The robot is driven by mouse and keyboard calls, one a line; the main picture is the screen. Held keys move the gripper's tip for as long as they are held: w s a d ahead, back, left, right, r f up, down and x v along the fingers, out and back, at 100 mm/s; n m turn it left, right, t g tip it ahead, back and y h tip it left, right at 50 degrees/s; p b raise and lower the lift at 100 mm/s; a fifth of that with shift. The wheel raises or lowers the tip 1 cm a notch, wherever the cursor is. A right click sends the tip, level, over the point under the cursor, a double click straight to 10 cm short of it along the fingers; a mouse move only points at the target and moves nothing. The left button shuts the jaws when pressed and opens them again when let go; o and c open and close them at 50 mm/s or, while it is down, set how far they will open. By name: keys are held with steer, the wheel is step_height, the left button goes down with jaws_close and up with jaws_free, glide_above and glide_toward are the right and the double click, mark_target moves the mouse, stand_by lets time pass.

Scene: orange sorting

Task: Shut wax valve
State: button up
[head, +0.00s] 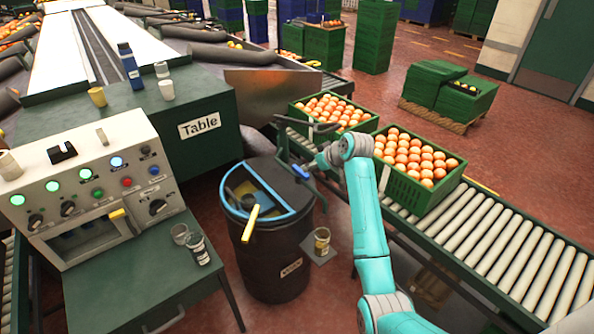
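My arm reaches up from the bottom right, and my gripper (317,160) is at its end, left of the teal wrist. It is small and partly merged with dark parts behind it, so its fingers are unclear. A small blue handle (301,171) shows just below and left of my gripper, by the drum's right rim; I cannot tell whether they touch. A yellow lever (251,224) slants down the front of the dark drum (275,262). No readable label marks either one as the wax valve.
A green crate of oranges (412,198) sits on the roller conveyor (505,245) right of my arm, another crate (305,120) behind. A control panel (88,185) stands at left. A cup (321,240) sits on a small plate beside the drum. Red floor is open at upper right.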

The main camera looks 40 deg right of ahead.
mark_target(300, 170)
steer(key=x, duration=0.8)
steer(key=shift+w+f, duration=0.25)
steer(key=shift+d, duration=0.1)
jaws_close()
